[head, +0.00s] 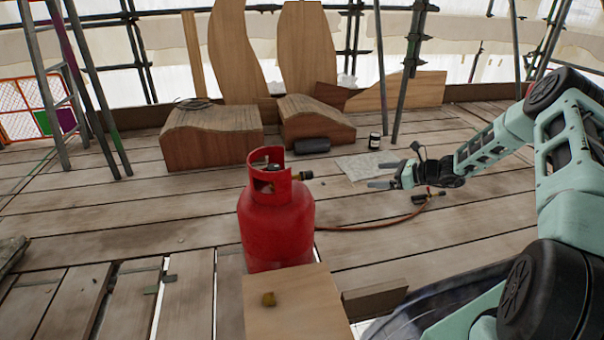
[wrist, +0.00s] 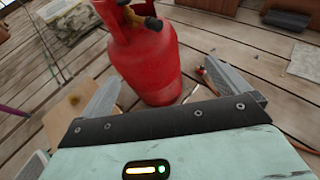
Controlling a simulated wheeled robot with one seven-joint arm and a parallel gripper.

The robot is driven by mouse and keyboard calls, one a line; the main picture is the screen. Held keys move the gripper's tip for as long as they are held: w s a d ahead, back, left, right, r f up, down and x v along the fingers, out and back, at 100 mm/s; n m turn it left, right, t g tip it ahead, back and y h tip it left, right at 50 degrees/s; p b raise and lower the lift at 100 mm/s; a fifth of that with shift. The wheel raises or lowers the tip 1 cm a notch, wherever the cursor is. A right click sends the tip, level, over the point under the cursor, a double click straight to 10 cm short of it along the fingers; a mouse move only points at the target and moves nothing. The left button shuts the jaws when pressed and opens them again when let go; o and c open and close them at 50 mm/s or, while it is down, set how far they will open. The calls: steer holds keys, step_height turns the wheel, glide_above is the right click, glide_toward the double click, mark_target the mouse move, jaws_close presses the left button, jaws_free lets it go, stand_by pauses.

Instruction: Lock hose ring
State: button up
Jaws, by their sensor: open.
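A red gas cylinder (head: 276,225) stands upright on the planks, left of my gripper (head: 378,174). A small dark fitting with a brassy part (head: 303,175) sits at its collar; no separate hose ring can be made out there. An orange-red hose (head: 372,227) runs along the boards from behind the cylinder to a dark torch-like tool (head: 428,196) under my arm. My gripper is open and empty, its fingers apart. In the wrist view the cylinder (wrist: 145,62) shows beyond and between the fingers, with a dark and brass valve (wrist: 150,22) at its top.
A wooden box (head: 300,310) with a small brass piece (head: 268,299) on it stands in front of the cylinder. Curved wooden blocks (head: 212,140), a dark roll (head: 313,145) and a jar (head: 375,141) lie behind. Planks at right are mostly clear.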

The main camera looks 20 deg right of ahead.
steer(key=shift+p+v, duration=0.45)
steer(key=shift+v, duration=0.95)
steer(key=a+r+n+g+y, duration=0.1)
steer(key=a+r+n+g, duration=0.3)
steer(key=a, duration=0.6)
steer(key=a+r+n+g+y, duration=0.15)
steer(key=a+r+n, duration=0.3)
steer(key=a, duration=0.55)
steer(key=s+a+r+n+g+h, duration=0.1)
steer(key=s+a+r+n+g, duration=0.15)
steer(key=s+a+n, duration=0.4)
steer(key=s+a+r+n+g+h, duration=0.2)
steer(key=s+a+n+g, duration=0.1)
steer(key=a, duration=0.6)
steer(key=s+a+r+n+g+h, duration=0.1)
steer(key=s+a+r+n+h, duration=0.1)
steer(key=s+a+n, duration=0.3)
steer(key=s+a+r+n+g+h, duration=0.1)
steer(key=s+a+r+n+h, duration=0.15)
steer(key=s, duration=0.55)
steer(key=s+r+n+t+h, duration=0.2)
steer(key=s+n+h, duration=0.1)
steer(key=s+n, duration=0.95)
step_height(320, 180, up, 24)
steer(key=s+m+p, duration=0.1)
steer(key=p, duration=2.3)
steer(key=shift+s+a+m, duration=0.25)
steer(key=shift+s+m, duration=0.1)
steer(key=shift+m, duration=0.05)
